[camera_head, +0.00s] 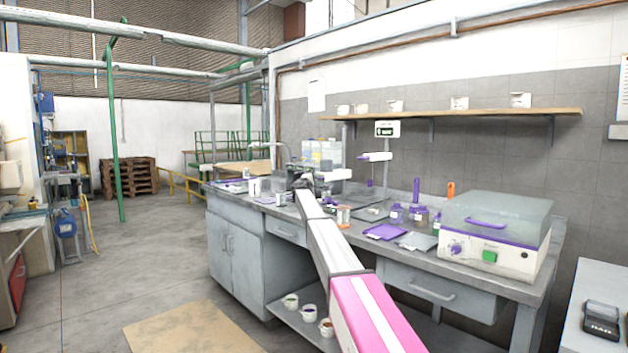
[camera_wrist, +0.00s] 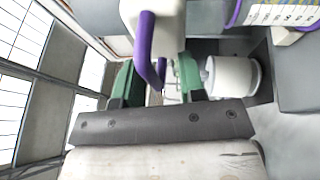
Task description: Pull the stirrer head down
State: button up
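In the wrist view a white machine body (camera_wrist: 165,22) with a curved purple handle (camera_wrist: 144,45) is right in front of my gripper (camera_wrist: 155,82). The green fingers are apart, with the handle's lower end between them and gaps showing at its sides. In the head view my gripper (camera_head: 304,182) is at the far left part of the bench, small and partly hidden by my arm. A white stirrer head (camera_head: 375,157) on a thin upright stands right of it, with a rod below. I cannot tell if this is the machine in the wrist view.
A white round pot (camera_wrist: 233,77) is close right of my fingers. The grey bench (camera_head: 455,263) holds purple-capped bottles (camera_head: 397,214), a purple tray (camera_head: 385,231) and a lidded machine (camera_head: 494,234). A shelf (camera_head: 455,114) runs above. The floor at left is open.

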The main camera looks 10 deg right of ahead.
jog(key=v, duration=1)
jog(key=shift+s+a, duration=0.2)
jog(key=shift+s, duration=0.1)
jog(key=shift+f, duration=0.1)
dwell(1.3)
